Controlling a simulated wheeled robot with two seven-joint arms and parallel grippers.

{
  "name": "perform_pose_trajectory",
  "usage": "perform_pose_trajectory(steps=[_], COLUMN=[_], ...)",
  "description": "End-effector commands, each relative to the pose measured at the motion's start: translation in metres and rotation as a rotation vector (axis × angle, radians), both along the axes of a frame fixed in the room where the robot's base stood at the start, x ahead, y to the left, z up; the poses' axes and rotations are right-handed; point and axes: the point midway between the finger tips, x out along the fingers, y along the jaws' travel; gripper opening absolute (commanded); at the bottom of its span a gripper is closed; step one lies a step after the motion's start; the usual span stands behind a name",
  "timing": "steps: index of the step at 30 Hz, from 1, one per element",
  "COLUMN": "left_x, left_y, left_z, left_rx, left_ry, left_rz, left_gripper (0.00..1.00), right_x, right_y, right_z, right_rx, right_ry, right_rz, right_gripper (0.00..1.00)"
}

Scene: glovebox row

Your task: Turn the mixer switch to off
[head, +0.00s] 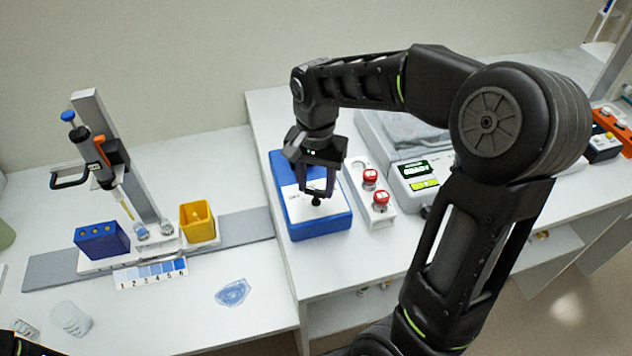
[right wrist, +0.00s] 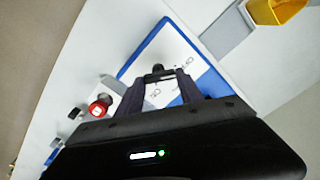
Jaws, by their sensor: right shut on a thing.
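The mixer (head: 327,226) is a blue box with a white top plate, on the raised bench in the middle of the head view. Its switch (head: 316,201) is a small black knob on the top. My right gripper (head: 317,190) comes down over the box and is shut on the switch. In the right wrist view the switch (right wrist: 158,68) shows between the fingertips, above the white plate.
Two red-capped vials (head: 380,197) stand in a white holder just right of the mixer. A balance (head: 417,178) with a green display is beyond them. On the lower bench at left are a pipette stand (head: 118,150), a blue rack (head: 101,240) and a yellow bin (head: 198,226).

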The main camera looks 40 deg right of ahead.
Motion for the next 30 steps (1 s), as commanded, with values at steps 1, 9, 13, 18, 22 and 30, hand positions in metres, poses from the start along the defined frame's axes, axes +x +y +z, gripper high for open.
perform_pose_trajectory(steps=[1,9,13,18,22,30], left_x=[0.000,0.000,0.000,0.000,0.000,0.001], left_y=[0.000,0.000,0.000,0.000,0.000,0.000], left_z=[0.000,0.000,0.000,0.000,-0.001,-0.006], left_rx=[0.000,0.000,0.000,0.000,0.000,-0.002], left_ry=[0.000,0.000,0.000,0.000,0.000,-0.003], left_rz=[0.000,0.000,0.000,0.000,0.000,0.000], left_gripper=[0.33,0.33,0.33,0.33,0.33,0.33], right_x=[0.001,0.000,0.000,0.000,0.001,0.001], right_y=[0.000,0.000,0.000,0.000,0.000,0.000], right_z=[0.001,0.000,0.000,0.000,0.005,0.043], right_rx=[-0.001,-0.001,-0.001,-0.001,-0.001,-0.001], right_ry=[-0.002,-0.001,-0.001,-0.001,-0.002,-0.006], right_rz=[0.003,0.002,0.001,0.000,0.000,0.001], right_gripper=[0.03,0.60,0.65,0.65,0.65,0.65])
